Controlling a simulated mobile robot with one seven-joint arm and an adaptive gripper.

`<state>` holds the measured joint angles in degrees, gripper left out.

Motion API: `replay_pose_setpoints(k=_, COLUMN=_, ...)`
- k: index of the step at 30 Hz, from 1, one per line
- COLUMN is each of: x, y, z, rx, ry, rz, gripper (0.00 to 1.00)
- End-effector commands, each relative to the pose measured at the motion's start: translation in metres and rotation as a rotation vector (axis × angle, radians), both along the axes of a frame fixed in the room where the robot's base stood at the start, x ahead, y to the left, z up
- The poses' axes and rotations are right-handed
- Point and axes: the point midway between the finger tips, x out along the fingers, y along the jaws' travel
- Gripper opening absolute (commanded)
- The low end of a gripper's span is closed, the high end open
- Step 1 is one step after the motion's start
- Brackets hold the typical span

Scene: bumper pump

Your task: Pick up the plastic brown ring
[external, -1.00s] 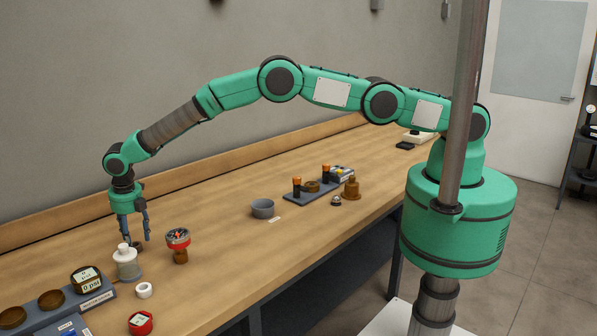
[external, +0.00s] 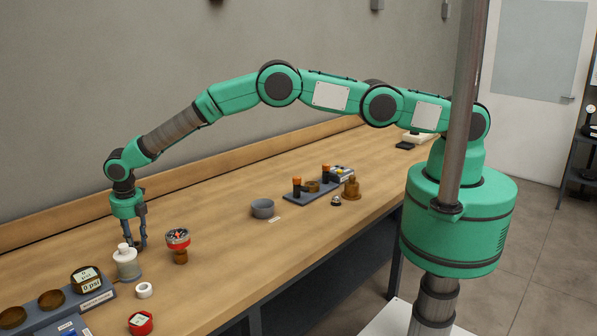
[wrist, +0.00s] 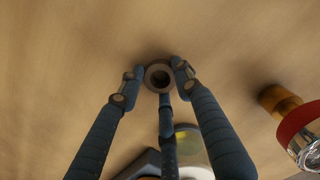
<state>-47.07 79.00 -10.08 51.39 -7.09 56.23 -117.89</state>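The brown ring (wrist: 159,66) shows in the wrist view, small, dark grey-brown, with a round hole, on the wooden bench. My gripper (wrist: 159,76) has three blue-grey fingers. Their tips are drawn in around the ring and appear to touch its outer side on the left, right and near side. In the external view my gripper (external: 136,245) points straight down at the bench on the left, just behind a jar with a white cap (external: 126,264). The fingers and jar largely hide the ring there. I see no clear gap showing it lifted.
A red-rimmed gauge on a brass fitting (external: 178,243) stands close right of my gripper. A white ring (external: 144,290), a red-rimmed piece (external: 141,323) and a grey tray (external: 99,298) lie nearer the camera.

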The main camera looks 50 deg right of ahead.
Motion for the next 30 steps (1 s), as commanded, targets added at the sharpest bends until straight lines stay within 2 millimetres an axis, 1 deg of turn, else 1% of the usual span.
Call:
replay_pose_setpoints(k=11, x=0.000, y=0.000, z=0.000, rx=0.000, ry=0.000, rz=0.000, gripper=0.13)
replay_pose_setpoints(k=17, x=0.000, y=0.000, z=0.006, rx=0.000, ry=0.000, rz=0.000, gripper=0.13)
replay_pose_setpoints(k=23, x=0.000, y=0.000, z=0.023, rx=0.001, ry=-0.001, rz=0.000, gripper=0.13)
replay_pose_setpoints(k=30, x=0.001, y=0.001, z=0.057, rx=0.001, ry=-0.001, rz=-0.001, gripper=0.13)
